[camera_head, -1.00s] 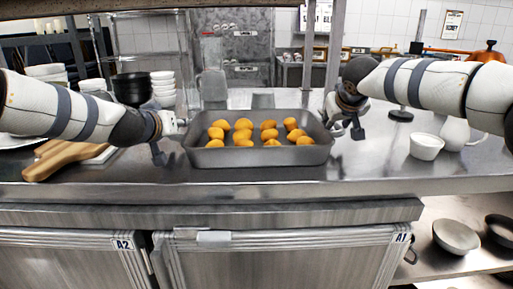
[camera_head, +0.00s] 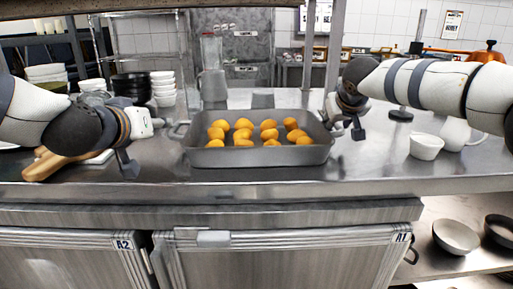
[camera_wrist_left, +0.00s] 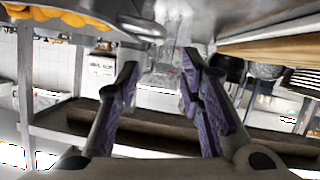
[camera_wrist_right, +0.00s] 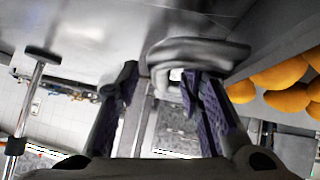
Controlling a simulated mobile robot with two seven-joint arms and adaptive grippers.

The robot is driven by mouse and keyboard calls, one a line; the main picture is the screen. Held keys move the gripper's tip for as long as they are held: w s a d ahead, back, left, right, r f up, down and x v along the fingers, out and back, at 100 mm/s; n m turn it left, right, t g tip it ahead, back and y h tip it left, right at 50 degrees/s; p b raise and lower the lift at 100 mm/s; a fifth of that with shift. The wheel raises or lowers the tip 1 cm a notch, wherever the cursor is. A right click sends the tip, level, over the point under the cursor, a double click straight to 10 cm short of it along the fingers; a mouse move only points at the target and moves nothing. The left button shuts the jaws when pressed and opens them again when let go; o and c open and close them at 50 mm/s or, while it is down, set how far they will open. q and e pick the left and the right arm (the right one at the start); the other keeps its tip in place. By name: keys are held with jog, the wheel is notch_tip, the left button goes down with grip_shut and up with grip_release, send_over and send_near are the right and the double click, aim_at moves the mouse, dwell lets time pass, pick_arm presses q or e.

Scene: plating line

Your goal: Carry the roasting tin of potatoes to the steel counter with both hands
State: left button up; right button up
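The grey roasting tin (camera_head: 258,157) holds several orange-brown potatoes (camera_head: 241,133) and sits level on a steel counter. Its left handle (camera_head: 178,130) shows, with nothing on it. My left gripper (camera_head: 128,163) is to the left of the tin, apart from it. In the left wrist view its fingers (camera_wrist_left: 157,82) are spread with nothing between them, and the potatoes (camera_wrist_left: 62,15) show at the top left. My right gripper (camera_head: 347,128) is at the tin's right end. In the right wrist view its fingers (camera_wrist_right: 157,80) are apart, with the right handle (camera_wrist_right: 195,52) at the right finger; contact is unclear.
Bowls (camera_head: 163,88) are stacked at the back left, and a blender (camera_head: 212,75) stands behind the tin. A white bowl (camera_head: 426,147) and jug (camera_head: 455,134) stand at the right. The counter's front strip is clear.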

jog(key=v, duration=1.2)
jog(key=shift+f, duration=0.1)
